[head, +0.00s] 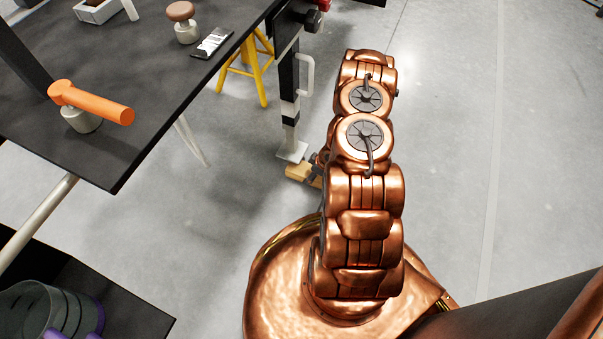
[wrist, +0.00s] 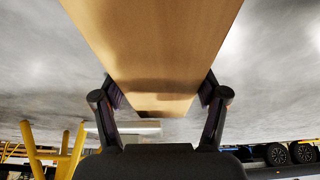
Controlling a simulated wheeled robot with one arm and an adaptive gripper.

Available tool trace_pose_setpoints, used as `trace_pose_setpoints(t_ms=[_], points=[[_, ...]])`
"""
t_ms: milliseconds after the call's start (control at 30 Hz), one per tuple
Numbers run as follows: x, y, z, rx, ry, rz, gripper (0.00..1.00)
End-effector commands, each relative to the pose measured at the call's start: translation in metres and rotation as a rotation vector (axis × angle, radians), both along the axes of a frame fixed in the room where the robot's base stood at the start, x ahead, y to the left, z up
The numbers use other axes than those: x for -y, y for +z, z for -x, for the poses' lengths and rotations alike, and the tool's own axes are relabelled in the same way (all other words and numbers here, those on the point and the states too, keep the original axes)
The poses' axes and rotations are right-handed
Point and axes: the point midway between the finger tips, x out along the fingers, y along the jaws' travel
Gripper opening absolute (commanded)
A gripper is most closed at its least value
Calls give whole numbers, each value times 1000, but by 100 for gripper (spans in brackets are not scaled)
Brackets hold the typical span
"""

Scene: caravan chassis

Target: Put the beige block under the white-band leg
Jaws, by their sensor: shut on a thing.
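The beige block (head: 298,172) is low near the floor, just on the near side of the leg's foot plate (head: 292,151) in the head view. I cannot tell whether any of it lies under the plate. The leg (head: 289,108) is dark with a white band and stands upright. My gripper (head: 317,169) is mostly hidden behind my arm. In the wrist view, my gripper (wrist: 159,92) is shut on the beige block (wrist: 155,45), one finger on each side. A pale flat piece (wrist: 135,127) shows beyond the block, perhaps the foot plate.
A yellow stand (head: 249,66) is behind the leg, and a yellow frame also shows in the wrist view (wrist: 50,150). A black deck (head: 130,75) with an orange-handled part (head: 92,102) is on the left. The grey floor right of my arm is clear.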

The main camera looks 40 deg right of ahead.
Motion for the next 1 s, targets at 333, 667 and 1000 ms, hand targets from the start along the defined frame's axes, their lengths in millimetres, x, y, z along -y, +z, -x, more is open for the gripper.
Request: trace_pose_setpoints(t_ms=[333, 667, 1000], points=[[-20, -3, -31, 0, 5, 0, 17], [-23, -15, -37, -2, 0, 0, 17], [-22, -18, -37, -1, -1, 0, 73]])
